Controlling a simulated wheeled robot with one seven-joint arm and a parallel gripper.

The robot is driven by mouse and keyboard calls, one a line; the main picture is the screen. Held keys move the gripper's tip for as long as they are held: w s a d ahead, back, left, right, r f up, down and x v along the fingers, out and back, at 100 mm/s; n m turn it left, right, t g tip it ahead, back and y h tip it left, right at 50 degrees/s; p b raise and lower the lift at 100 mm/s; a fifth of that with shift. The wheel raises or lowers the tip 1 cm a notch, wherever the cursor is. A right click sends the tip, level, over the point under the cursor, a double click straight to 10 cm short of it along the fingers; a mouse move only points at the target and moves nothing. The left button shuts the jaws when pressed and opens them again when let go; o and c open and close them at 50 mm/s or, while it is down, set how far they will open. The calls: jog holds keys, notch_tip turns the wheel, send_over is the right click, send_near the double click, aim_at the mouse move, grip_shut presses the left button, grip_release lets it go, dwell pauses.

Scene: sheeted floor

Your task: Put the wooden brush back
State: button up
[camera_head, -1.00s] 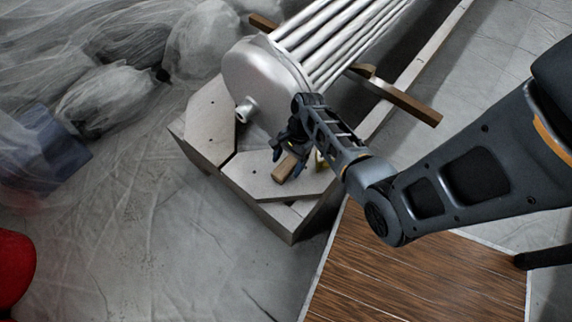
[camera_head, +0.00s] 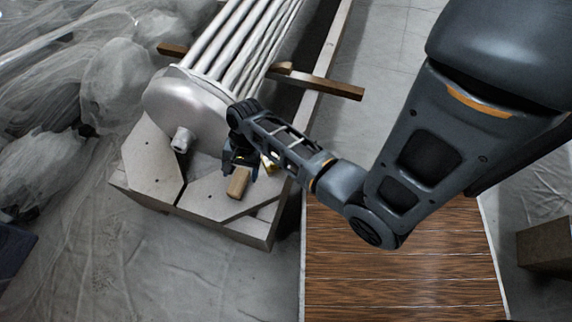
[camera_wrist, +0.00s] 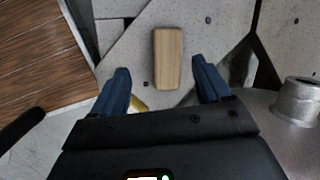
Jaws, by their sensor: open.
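The wooden brush appears as a light wooden block (camera_head: 238,183) lying on the grey panel of the crate (camera_head: 222,222). In the wrist view the block (camera_wrist: 168,58) lies lengthwise ahead of my gripper, centred between the fingers. My gripper (camera_wrist: 164,85) is open, with its two blue fingertips on either side of the near end of the block, apart from it. In the head view my gripper (camera_head: 240,165) is over the block and partly hides it. A brass-coloured piece (camera_wrist: 138,103) shows beside the left finger, partly hidden.
A metal tube bundle with a round end cap (camera_head: 185,105) lies on the crate behind my gripper. Its short pipe stub (camera_wrist: 300,95) is at the right in the wrist view. A brown wooden panel (camera_head: 400,265) lies at the right. Plastic-wrapped things (camera_head: 45,170) stand at the left.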

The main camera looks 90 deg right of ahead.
jog(key=s+a+r+n+t+h, duration=0.45)
jog(key=s+a+r+n, duration=0.45)
jog(key=a, duration=0.3)
jog(key=s+a+r+n+t, duration=0.1)
jog(key=s+r+n+t, duration=0.1)
jog(key=r, duration=0.6)
jog(key=s+a+r+n+t+y, duration=0.1)
jog(key=a+r+n+t, duration=0.1)
jog(key=r, duration=0.7)
jog(key=s+a+r+n+t+y, duration=0.1)
jog(key=r+n+t, duration=0.3)
jog(key=r, duration=0.5)
jog(key=shift+s+a+n, duration=0.35)
jog(key=shift+s+n, duration=0.45)
jog(key=shift+n, duration=0.2)
